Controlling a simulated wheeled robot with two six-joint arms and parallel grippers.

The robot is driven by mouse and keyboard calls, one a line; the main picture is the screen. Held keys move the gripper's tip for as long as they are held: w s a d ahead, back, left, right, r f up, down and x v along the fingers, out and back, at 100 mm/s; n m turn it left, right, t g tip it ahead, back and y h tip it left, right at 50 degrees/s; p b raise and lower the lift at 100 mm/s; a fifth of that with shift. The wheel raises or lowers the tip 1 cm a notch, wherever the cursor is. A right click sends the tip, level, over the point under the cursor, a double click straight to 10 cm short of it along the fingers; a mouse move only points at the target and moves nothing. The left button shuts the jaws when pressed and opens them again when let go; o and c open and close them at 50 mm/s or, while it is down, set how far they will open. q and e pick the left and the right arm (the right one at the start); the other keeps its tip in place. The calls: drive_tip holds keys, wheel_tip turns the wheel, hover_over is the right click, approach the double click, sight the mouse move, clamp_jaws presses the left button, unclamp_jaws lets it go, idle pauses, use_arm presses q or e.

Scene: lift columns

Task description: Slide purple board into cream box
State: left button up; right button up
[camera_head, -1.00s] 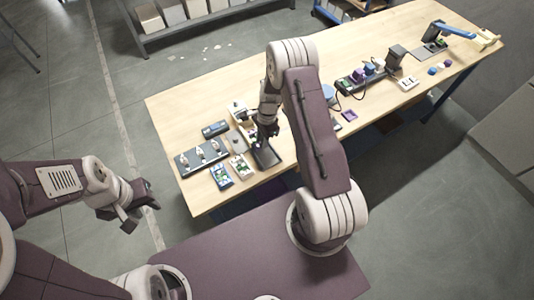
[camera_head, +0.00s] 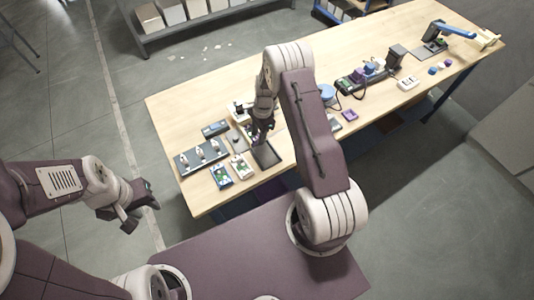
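A small flat purple piece (camera_head: 349,115), which looks like the purple board, lies on the table right of my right arm. My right gripper (camera_head: 262,139) points down just above and behind a dark tray (camera_head: 266,155), right of the cream box. Its fingers are small and dark, and I cannot tell whether they hold anything. My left gripper (camera_head: 141,208) hangs off the table at left, its fingers apart and empty.
Power strips, a blue round piece (camera_head: 327,93) and a blue-handled tool (camera_head: 455,30) stand farther right.

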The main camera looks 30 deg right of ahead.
drive_tip(key=shift+r, duration=0.1)
wheel_tip(320, 180, up, 6)
drive_tip(key=p, duration=0.5)
idle(0.5)
drive_tip(key=a+r+n+t+b, duration=0.2)
drive_tip(key=a+r+n+b, duration=0.15)
drive_tip(key=r+b, duration=0.4)
drive_tip(key=s+a+f+n+h+b, duration=0.1)
drive_tip(key=s+n+b, duration=0.1)
drive_tip(key=s+n, duration=1.1)
drive_tip(key=s, duration=0.5)
drive_tip(key=shift+s+g+h+b, duration=0.25)
drive_tip(key=shift+g+h+b, duration=0.05)
